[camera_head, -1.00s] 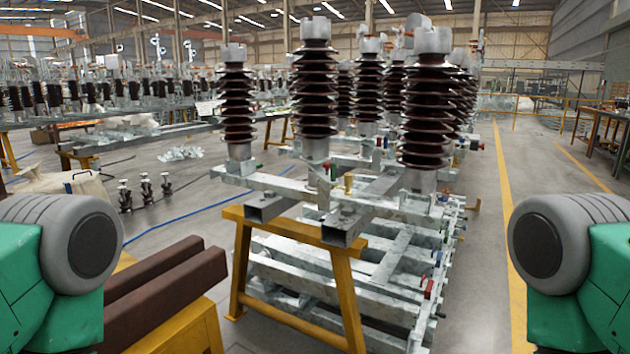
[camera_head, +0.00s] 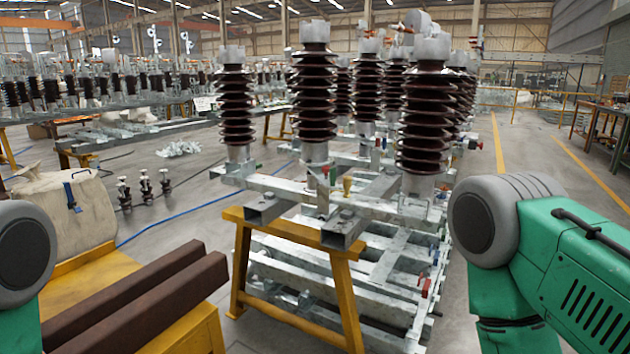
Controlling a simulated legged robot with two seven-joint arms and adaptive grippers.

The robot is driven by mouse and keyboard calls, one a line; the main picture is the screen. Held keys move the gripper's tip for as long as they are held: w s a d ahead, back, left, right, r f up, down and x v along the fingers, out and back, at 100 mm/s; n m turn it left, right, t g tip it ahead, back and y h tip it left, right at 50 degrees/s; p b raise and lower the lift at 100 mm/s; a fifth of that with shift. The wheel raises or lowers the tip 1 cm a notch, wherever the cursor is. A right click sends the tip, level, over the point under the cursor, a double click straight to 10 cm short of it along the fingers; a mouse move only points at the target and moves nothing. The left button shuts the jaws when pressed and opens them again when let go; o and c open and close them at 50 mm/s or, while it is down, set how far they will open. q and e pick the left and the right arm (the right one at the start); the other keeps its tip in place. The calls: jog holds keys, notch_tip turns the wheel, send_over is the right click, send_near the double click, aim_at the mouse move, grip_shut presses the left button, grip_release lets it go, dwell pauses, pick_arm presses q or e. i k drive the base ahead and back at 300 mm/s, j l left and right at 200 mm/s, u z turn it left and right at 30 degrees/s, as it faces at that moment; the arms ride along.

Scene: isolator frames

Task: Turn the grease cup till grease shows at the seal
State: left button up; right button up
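A steel frame (camera_head: 280,184) carries brown ribbed insulators (camera_head: 314,95) and rests on a yellow trestle (camera_head: 340,258). A small brass-yellow fitting (camera_head: 347,186) stands upright on the frame between the front insulators; it may be the grease cup, but it is too small to tell. A small green part (camera_head: 332,175) sits just left of it. I cannot make out a seal or any grease. Neither of my grippers is in view; only green and grey links of my arms show at the lower left and right, apart from the frame.
Brown beams (camera_head: 145,300) lie on a yellow stand (camera_head: 185,335) at the lower left, near a beige sack-like object (camera_head: 75,210). More galvanized frames (camera_head: 320,300) are stacked below and behind the trestle. The floor right of a yellow line (camera_head: 500,150) looks clear.

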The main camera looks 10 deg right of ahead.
aim_at(348, 180)
jog(key=i+l+u, duration=0.55)
jog(key=l+u, duration=0.15)
jog(key=u, duration=0.15)
